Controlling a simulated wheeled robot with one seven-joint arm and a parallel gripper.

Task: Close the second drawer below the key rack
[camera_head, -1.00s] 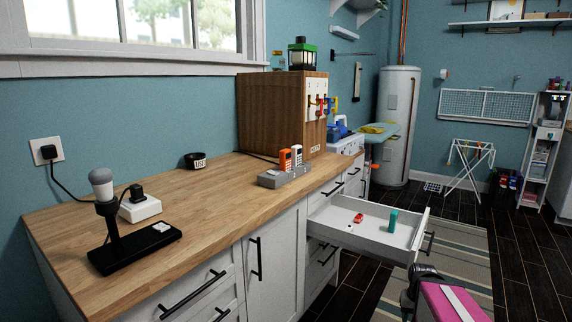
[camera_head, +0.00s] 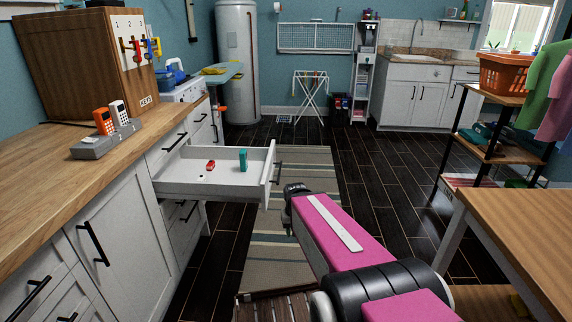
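The key rack (camera_head: 133,45) is a white board with colored keys on the side of a wooden cabinet (camera_head: 65,62) on the counter. Below it, a white drawer (camera_head: 212,190) stands pulled far out, just under a shut top drawer (camera_head: 168,146). The open drawer holds a small red object (camera_head: 210,165) and a teal object (camera_head: 243,160). Its dark handle (camera_head: 277,172) is on the front panel, at the right. My pink arm reaches up from the bottom, its dark far joint just right of the drawer front. No gripper fingers show.
The wooden counter (camera_head: 60,165) runs along the left. A wooden table (camera_head: 520,225) and a shelf with an orange basket (camera_head: 503,73) stand at the right. A striped rug (camera_head: 310,165) and dark floor lie clear beyond the drawer. A drying rack (camera_head: 310,90) stands at the back.

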